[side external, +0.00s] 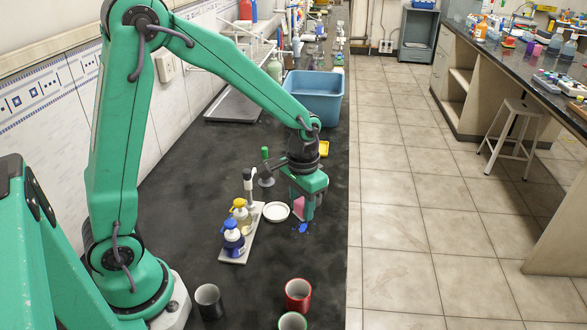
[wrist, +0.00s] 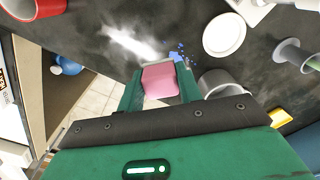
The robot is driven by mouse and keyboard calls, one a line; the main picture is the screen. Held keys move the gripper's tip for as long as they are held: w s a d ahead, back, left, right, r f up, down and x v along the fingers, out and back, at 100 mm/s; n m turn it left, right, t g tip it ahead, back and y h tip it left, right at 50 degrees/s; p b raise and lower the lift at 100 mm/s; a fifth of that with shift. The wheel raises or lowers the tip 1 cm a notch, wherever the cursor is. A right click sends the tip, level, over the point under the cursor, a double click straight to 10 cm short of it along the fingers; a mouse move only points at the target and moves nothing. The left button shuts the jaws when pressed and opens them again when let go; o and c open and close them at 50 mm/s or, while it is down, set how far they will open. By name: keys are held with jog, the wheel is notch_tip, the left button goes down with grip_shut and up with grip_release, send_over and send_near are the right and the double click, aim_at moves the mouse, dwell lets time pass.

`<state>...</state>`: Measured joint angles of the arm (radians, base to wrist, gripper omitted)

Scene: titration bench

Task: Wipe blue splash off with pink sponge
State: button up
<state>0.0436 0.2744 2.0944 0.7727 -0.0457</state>
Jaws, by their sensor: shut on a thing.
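A pink sponge (side external: 299,210) is between the fingers of my gripper (side external: 304,207), which is shut on it. The sponge also shows in the wrist view (wrist: 160,82), held between the two green fingers of the gripper (wrist: 160,86). The blue splash (side external: 302,227) is on the dark bench top, just below and beside the sponge. In the wrist view part of the splash (wrist: 179,53) shows just past the sponge, and the rest may be hidden behind it. I cannot tell whether the sponge touches the bench.
A white dish (side external: 276,212) lies left of the gripper, near a tray with blue (side external: 232,238) and yellow (side external: 241,216) pump bottles. A red cup (side external: 298,294), a black cup (side external: 209,301) and a green cup (side external: 292,321) stand in front. A blue basin (side external: 316,94) is behind. The bench edge is close on the right.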

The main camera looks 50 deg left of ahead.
jog(key=shift+f, duration=0.1)
send_over(303, 228)
jog(key=s+d, duration=0.3)
jog(key=shift+w+a+f, duration=0.1)
jog(key=shift+f, duration=1.35)
jog(key=shift+w+a+f, duration=0.1)
jog(key=shift+f, duration=1.3)
jog(key=shift+f, duration=1.05)
jog(key=shift+w, duration=0.1)
jog(key=shift+w+a+r, duration=0.1)
jog(key=shift+w+a, duration=1.15)
jog(key=shift+a, duration=0.05)
jog(key=shift+w+a, duration=1.3)
jog(key=shift+a, duration=0.05)
